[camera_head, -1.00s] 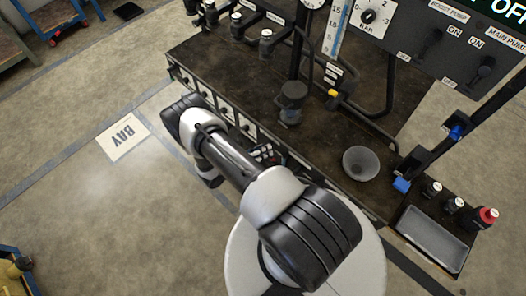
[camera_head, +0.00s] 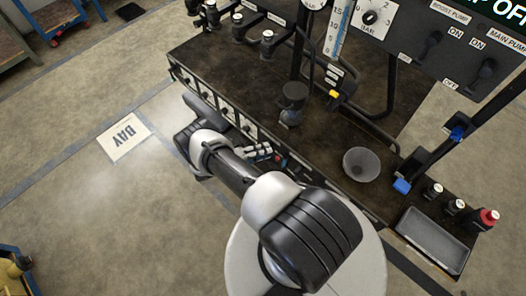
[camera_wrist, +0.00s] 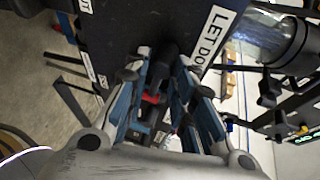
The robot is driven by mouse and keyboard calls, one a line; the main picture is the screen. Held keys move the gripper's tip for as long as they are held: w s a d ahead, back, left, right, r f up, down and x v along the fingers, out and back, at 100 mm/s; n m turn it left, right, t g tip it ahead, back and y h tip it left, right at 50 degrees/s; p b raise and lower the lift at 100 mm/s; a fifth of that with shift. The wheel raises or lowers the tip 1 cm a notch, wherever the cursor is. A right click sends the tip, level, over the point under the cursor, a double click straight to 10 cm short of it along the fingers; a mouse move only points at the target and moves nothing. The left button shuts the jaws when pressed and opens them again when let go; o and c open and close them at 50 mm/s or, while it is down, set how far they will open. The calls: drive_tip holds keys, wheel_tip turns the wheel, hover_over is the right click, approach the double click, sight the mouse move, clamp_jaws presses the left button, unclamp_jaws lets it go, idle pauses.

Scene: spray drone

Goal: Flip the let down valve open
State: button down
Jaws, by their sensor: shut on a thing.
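In the wrist view, the let down valve's dark handle (camera_wrist: 167,62) sits between the blue-padded fingers of my gripper (camera_wrist: 160,70), which is shut on it. A red part shows low between the fingers. The white label reading "LET DO" (camera_wrist: 215,38) is just right of the handle, its end hidden. In the head view, my gripper (camera_head: 262,151) is at the bench's front edge, partly hidden by my arm. The valve handle itself cannot be made out there, nor can how far it is turned.
The dark bench (camera_head: 225,65) carries a row of labelled valves along its front edge. A grey bowl (camera_head: 361,164), a dark cup-like fitting (camera_head: 293,95) and a tray (camera_head: 432,240) are further right. Open floor with a BAY sign (camera_head: 125,136) lies left.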

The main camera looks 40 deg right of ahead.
drive_tip(key=shift+f+n, duration=0.1)
drive_tip(key=shift+n, duration=0.3)
drive_tip(key=c, duration=1.7)
unclamp_jaws()
drive_tip(key=v, duration=1.2)
drive_tip(key=shift+f, duration=0.15)
drive_tip(key=shift+w, duration=0.15)
